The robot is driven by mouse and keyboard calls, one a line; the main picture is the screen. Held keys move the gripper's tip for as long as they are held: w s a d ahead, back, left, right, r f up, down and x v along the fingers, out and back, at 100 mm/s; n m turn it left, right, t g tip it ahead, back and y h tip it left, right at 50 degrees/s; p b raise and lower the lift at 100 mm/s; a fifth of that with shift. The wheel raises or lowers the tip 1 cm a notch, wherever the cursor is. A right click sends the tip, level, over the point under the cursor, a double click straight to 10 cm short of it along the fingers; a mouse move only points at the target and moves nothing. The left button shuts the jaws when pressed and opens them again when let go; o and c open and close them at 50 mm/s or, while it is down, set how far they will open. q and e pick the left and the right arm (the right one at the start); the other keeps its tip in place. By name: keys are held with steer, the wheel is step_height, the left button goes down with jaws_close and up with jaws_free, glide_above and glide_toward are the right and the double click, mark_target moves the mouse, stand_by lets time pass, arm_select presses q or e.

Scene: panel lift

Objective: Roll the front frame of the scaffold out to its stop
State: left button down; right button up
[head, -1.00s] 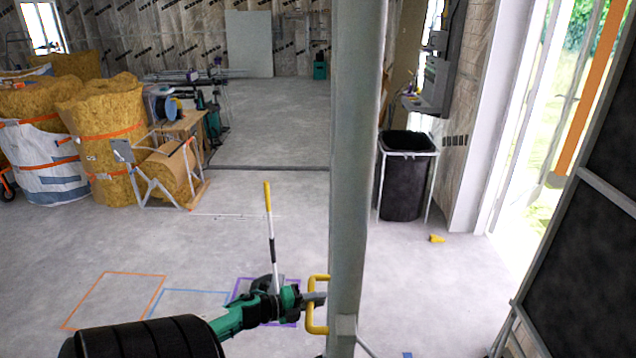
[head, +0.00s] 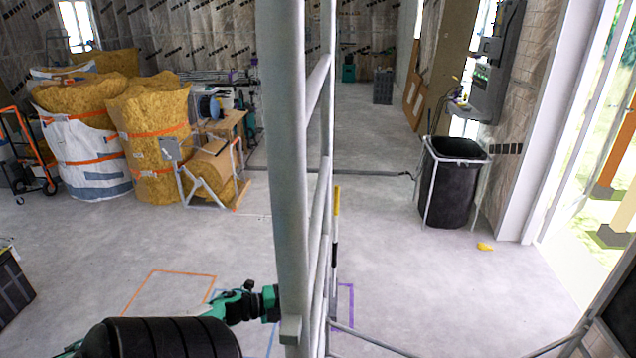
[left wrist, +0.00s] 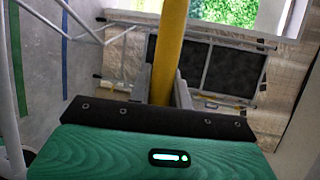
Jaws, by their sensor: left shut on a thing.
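The front frame of the scaffold (head: 281,150) is a grey tubular frame. Its near post stands upright in the middle of the head view, with rails running back behind it. My left gripper (head: 268,303) is at the lower part of this post, its tips partly hidden by it. In the left wrist view my left gripper (left wrist: 163,82) is shut on a yellow handle (left wrist: 173,35), which runs between its fingers. My right gripper is not in view.
A black bin (head: 452,190) stands right of the frame, with a small yellow object (head: 485,246) on the floor nearby. A dark panel (head: 618,305) is at the right edge. The floor between is mostly clear.

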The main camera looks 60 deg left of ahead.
arm_select(q)
steer(key=s+a, duration=0.5)
steer(key=s, duration=0.1)
steer(key=shift+a, duration=0.15)
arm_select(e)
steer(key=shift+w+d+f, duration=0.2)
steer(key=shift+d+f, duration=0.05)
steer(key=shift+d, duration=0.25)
arm_select(q)
steer(key=shift+s, duration=0.1)
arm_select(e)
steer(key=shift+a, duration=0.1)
arm_select(q)
steer(key=c, duration=1.4)
jaws_free()
steer(key=shift+o, duration=0.5)
steer(key=shift+s+a, duration=0.15)
steer(key=shift+s, duration=0.05)
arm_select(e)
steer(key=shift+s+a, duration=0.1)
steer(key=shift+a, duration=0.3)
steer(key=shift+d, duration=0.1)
